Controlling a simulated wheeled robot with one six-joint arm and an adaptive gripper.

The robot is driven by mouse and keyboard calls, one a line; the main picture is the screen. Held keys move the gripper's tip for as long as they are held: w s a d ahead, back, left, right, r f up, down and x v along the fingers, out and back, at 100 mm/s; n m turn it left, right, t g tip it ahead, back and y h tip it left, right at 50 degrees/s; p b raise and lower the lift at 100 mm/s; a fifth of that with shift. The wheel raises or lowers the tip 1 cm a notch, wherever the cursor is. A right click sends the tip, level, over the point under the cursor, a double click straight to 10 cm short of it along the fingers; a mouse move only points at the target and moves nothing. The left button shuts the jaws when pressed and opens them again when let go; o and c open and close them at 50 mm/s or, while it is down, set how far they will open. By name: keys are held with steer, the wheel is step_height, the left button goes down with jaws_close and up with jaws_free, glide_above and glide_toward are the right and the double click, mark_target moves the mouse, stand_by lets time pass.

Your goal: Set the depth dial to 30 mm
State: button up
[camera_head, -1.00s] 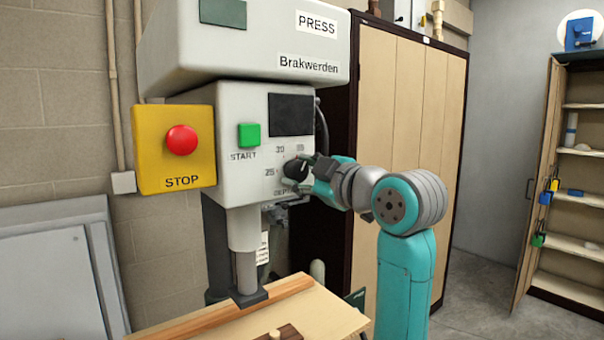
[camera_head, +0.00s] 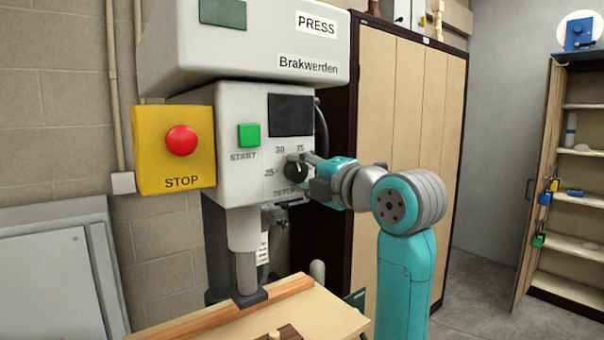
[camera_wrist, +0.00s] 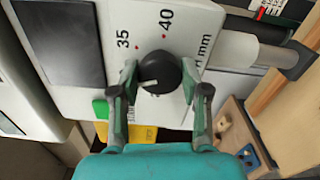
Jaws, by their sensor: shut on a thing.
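The depth dial (camera_head: 295,171) is a black round knob on the front of the grey press, beside the marks 25, 30 and 35. In the wrist view the dial (camera_wrist: 160,70) has a white pointer line aimed left and slightly down, below the red dot for 35. The 30 mark cannot be seen there; the left finger covers that area. In the head view the pointer is too small to read. My gripper (camera_head: 303,172) is shut on the dial, and in the wrist view my gripper (camera_wrist: 161,78) has a finger on each side of it.
The green START button (camera_head: 249,135) and dark screen (camera_head: 291,115) are close to the dial. The yellow STOP box (camera_head: 175,150) is farther left. A wooden table (camera_head: 316,318) stands below, and a cabinet (camera_head: 408,110) stands behind my arm.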

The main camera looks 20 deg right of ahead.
steer(key=shift+f+n, duration=0.1)
steer(key=shift+n, duration=0.7)
steer(key=o, duration=1.1)
steer(key=shift+s, duration=0.1)
steer(key=v, duration=1.2)
